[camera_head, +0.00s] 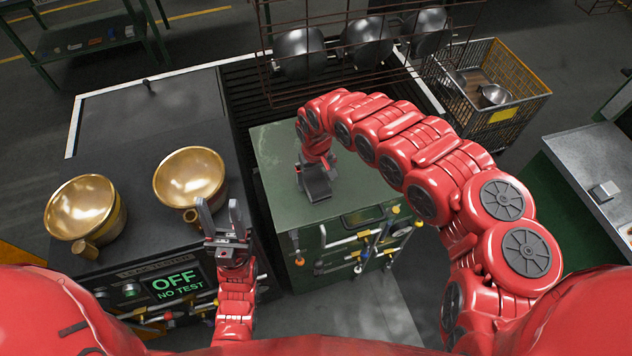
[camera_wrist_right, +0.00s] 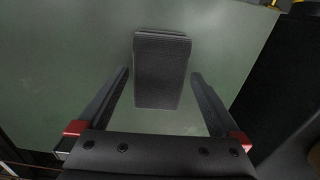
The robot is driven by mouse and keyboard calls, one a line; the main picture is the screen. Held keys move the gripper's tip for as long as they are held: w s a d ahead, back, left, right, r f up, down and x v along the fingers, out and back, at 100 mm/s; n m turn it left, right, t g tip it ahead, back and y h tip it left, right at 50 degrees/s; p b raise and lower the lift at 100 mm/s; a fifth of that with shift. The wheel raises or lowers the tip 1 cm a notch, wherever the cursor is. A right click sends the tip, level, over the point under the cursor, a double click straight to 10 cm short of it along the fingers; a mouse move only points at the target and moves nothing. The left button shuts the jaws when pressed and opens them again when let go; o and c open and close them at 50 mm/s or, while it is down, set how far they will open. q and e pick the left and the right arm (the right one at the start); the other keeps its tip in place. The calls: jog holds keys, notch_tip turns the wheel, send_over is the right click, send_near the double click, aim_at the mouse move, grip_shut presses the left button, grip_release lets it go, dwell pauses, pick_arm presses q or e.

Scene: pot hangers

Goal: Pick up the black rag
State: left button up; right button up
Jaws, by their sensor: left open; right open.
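The black rag (camera_wrist_right: 162,72) is a dark, folded rectangular pad on the green cabinet top. In the right wrist view it is between the two open fingers of my right gripper (camera_wrist_right: 160,76), with green surface showing on both sides. In the head view the rag (camera_head: 317,183) shows just beside the end of my right arm. My right gripper is over the cabinet top and holds nothing; its fingers are hard to make out in the head view.
Two brass pots (camera_head: 190,177) (camera_head: 84,207) stand on the dark bench (camera_head: 135,120) at left. A wire rack (camera_head: 350,70) with dark pans is behind the cabinet (camera_head: 275,165). A wire cart (camera_head: 515,95) stands at right. Tools with coloured handles hang on the cabinet's front.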

aim_at(316, 180)
jog(key=shift+f, duration=0.95)
jog(key=c, duration=1.2)
notch_tip(316, 180, up, 9)
jog(key=shift+w+d+f+b, duration=0.1)
jog(key=shift+w+b, duration=0.05)
jog(key=shift+b, duration=0.6)
jog(key=shift+r, duration=0.6)
